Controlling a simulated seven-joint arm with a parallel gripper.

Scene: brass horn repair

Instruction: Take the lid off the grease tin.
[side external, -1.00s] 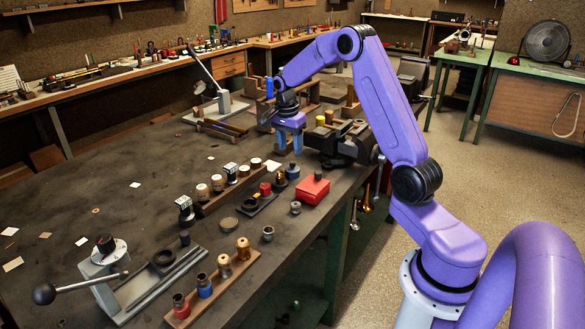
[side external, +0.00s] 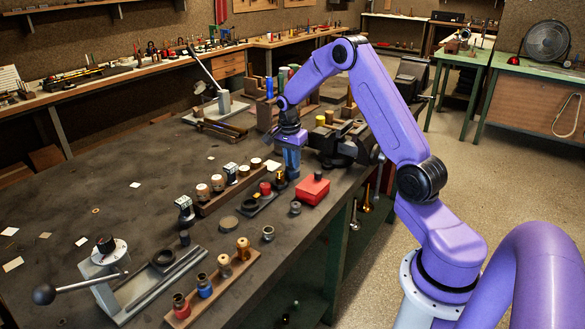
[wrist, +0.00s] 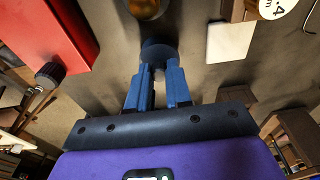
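A small blue tin (wrist: 158,50) shows at my fingertips in the wrist view, its round top partly covered by the fingers; I take it to be the grease tin. My gripper (side external: 291,174) points down over it on the bench; it also shows in the wrist view (wrist: 159,68). The two blue fingers stand a little apart, with the tips at the tin's top. Whether they press on it I cannot tell. In the side view the gripper hides most of the tin, and the lid's edge cannot be made out.
A red box (side external: 312,188) with a dark knob stands close by on the right. A wooden rack (side external: 235,187) with jars and a dark tray (side external: 257,204) lie to the left. A vise (side external: 338,145) stands just behind. The bench's front edge is near.

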